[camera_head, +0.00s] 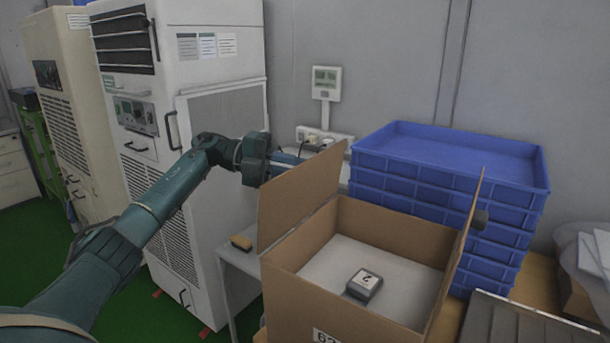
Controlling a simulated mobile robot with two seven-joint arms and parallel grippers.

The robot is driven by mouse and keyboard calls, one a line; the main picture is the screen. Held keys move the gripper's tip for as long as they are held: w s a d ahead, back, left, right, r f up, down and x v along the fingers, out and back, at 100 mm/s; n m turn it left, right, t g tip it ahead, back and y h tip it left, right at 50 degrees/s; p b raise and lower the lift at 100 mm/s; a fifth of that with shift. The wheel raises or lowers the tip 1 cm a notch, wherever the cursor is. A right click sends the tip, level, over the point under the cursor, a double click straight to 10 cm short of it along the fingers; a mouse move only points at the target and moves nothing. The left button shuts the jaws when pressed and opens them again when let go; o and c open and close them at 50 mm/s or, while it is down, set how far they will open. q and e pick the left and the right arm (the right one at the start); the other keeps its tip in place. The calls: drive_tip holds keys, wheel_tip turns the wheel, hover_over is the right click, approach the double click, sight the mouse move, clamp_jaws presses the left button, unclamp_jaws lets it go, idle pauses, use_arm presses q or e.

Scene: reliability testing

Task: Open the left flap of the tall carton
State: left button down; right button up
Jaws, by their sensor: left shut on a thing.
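The tall carton (300,292) stands open at the lower middle. Its left flap (298,201) is raised and leans outward. Its right flap (461,250) stands up, seen nearly edge-on. Inside on a pale surface lies a small grey device (364,283) with a white label. My left gripper (289,164) is at the upper edge of the left flap, shut on it; the flap partly hides the fingers. My right gripper cannot be made out.
A stack of blue crates (450,161) stands close behind the carton. A small dark object (480,217) shows beside the right flap. A white cabinet (192,130) stands at left.

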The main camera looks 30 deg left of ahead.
use_arm(q)
drive_tip(key=shift+a+f+n+t+h+b, duration=0.2)
drive_tip(key=shift+a+h+b, duration=0.1)
drive_tip(key=shift+a+h, duration=0.25)
drive_tip(key=shift+a+f+n+t+h+b, duration=0.1)
drive_tip(key=shift+a+n+h+b, duration=0.15)
drive_tip(key=shift+a+h, duration=0.25)
drive_tip(key=shift+a, duration=0.1)
drive_tip(key=c, duration=1.4)
unclamp_jaws()
